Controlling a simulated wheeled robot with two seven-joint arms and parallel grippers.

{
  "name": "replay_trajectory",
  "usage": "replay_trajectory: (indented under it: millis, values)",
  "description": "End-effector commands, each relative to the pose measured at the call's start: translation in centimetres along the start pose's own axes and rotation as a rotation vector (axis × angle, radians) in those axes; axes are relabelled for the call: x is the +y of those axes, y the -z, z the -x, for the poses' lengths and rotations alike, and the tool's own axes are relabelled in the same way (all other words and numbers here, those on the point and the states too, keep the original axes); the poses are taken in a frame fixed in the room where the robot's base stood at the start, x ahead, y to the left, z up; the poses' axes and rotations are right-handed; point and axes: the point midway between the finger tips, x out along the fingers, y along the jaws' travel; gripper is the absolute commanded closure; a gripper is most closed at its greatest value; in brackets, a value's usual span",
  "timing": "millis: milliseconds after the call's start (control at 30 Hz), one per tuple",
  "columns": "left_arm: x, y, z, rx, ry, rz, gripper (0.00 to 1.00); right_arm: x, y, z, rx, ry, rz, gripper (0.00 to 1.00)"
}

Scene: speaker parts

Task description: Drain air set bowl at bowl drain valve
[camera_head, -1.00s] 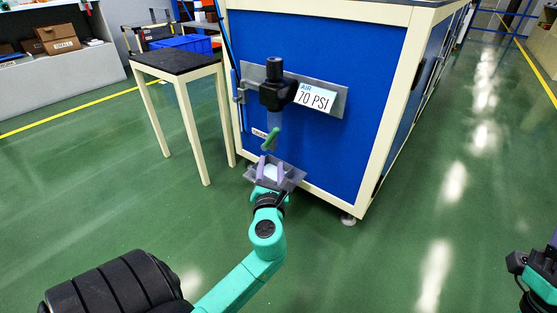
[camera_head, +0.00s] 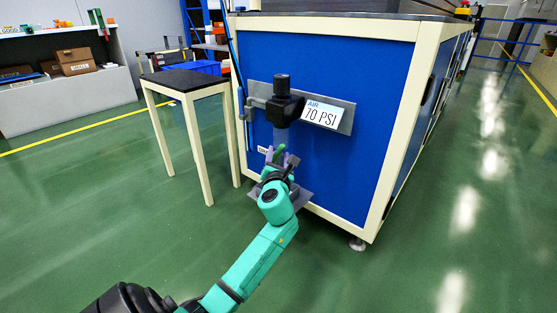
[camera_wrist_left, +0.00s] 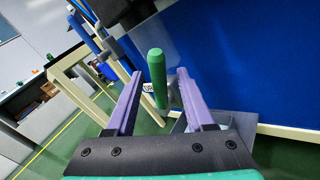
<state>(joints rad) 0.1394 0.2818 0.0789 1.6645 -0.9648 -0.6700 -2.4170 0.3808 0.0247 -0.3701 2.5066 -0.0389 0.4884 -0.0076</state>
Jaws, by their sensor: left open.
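The air set (camera_head: 283,106) is a black unit on a grey plate on the blue cabinet side. Its translucent bowl (camera_head: 281,134) hangs below it. The green drain valve (camera_head: 279,153) is at the bowl's bottom. In the left wrist view the green valve (camera_wrist_left: 157,68) stands between the fingertips, slightly tilted. My left gripper (camera_head: 281,160) is just below the bowl, partly hidden by its own wrist. In the wrist view its purple fingers (camera_wrist_left: 160,74) are open, with gaps visible on both sides of the valve. My right gripper is out of view.
A grey tray (camera_head: 304,199) sits below the valve, close to my wrist. A "70 PSI" label (camera_head: 321,114) is beside the air set. A black-topped table (camera_head: 185,77) stands left of the blue cabinet (camera_head: 350,165). The green floor is clear to the right.

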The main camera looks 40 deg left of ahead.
Motion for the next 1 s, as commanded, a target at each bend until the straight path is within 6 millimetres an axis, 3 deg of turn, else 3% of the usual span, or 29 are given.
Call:
replay_trajectory:
  millis: [100,333,367,500,1000]
  values:
    - [0.02,0.11,-1.23,0.000,-0.002,0.001,0.47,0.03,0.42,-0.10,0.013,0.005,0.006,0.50]
    - [0.08,-0.05,-1.44,0.001,0.000,0.000,0.47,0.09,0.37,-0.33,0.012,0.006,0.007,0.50]
    - [0.08,-0.05,-1.44,0.001,0.000,0.000,0.50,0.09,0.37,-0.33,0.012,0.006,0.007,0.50]
    - [0.07,-0.04,-1.42,0.001,0.000,0.000,1.00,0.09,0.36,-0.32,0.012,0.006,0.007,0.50]
    - [0.01,0.01,-1.38,0.001,0.001,0.001,1.00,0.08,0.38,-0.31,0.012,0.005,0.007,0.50]
